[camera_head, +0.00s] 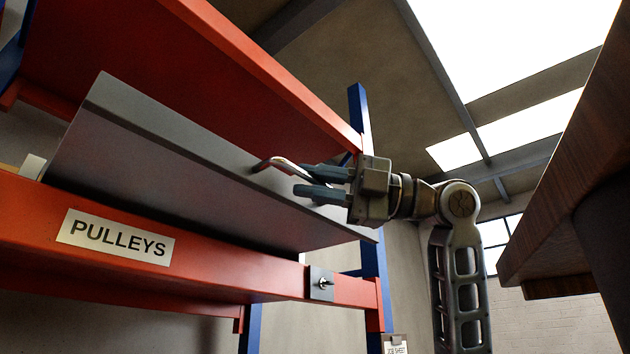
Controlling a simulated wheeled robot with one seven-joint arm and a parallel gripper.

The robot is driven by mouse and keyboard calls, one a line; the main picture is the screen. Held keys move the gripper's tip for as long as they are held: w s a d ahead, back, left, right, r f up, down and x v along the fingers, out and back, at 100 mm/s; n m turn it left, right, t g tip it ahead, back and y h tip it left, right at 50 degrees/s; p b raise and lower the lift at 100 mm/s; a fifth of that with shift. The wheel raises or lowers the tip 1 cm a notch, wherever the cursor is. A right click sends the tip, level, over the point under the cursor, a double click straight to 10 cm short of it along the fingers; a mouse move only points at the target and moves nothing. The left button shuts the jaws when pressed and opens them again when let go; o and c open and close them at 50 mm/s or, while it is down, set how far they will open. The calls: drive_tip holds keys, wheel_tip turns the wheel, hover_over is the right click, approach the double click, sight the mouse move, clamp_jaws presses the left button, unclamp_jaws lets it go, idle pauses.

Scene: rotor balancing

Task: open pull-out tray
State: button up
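The pull-out tray (190,175) is a grey metal tray in the red shelf rack. Its front panel faces me at a slant, and its dark underside shows above the red beam. A bent metal handle (273,162) stands out from the panel's right half. My gripper (303,180) comes in from the right with its two blue-grey fingers at the handle, one above and one below the bar. The fingers look close together on the bar. The exact contact is partly hidden. The inside of the tray is out of sight.
A red beam (215,268) with a "PULLEYS" label (115,237) runs below the tray, with a small latch plate (320,284) near its right end. Another red shelf (190,70) is above. Blue posts stand behind. A wooden tabletop (560,180) juts in at right.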

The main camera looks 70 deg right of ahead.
drive_tip(key=shift+o, duration=1)
drive_tip(key=shift+s+d, duration=0.1)
drive_tip(key=b+v, duration=0.1)
drive_tip(key=v, duration=0.6)
drive_tip(key=shift+s+d, duration=0.15)
drive_tip(key=shift+s, duration=0.15)
